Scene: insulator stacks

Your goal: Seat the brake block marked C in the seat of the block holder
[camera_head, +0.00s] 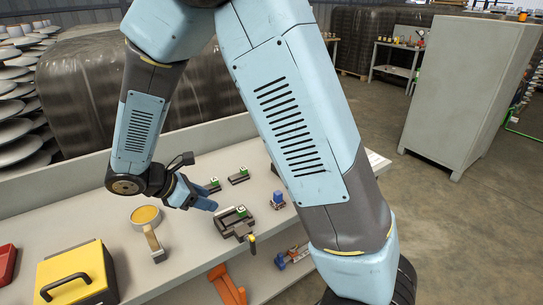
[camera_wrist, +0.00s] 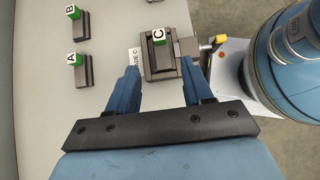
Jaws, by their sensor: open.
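The brake block marked C (camera_wrist: 159,37) has a green end with a white letter plate. It lies within the dark block holder (camera_wrist: 147,68), and both also show in the head view, block C (camera_head: 241,210) on the holder (camera_head: 224,224). Whether the block sits fully down in the seat cannot be told. My gripper (camera_wrist: 160,72) is open and empty, its blue fingers apart on either side of the holder's near end in the wrist view. In the head view my gripper (camera_head: 205,197) is above the bench, left of the holder.
Blocks A (camera_wrist: 82,70) and B (camera_wrist: 82,24) lie left of the holder. A yellow-knobbed handle (camera_head: 252,239) juts from the holder's side. A round yellow tin (camera_head: 146,215), a wooden-handled tool (camera_head: 153,243) and a yellow-and-black box (camera_head: 78,272) stand left on the bench. A small blue item (camera_head: 278,199) stands right.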

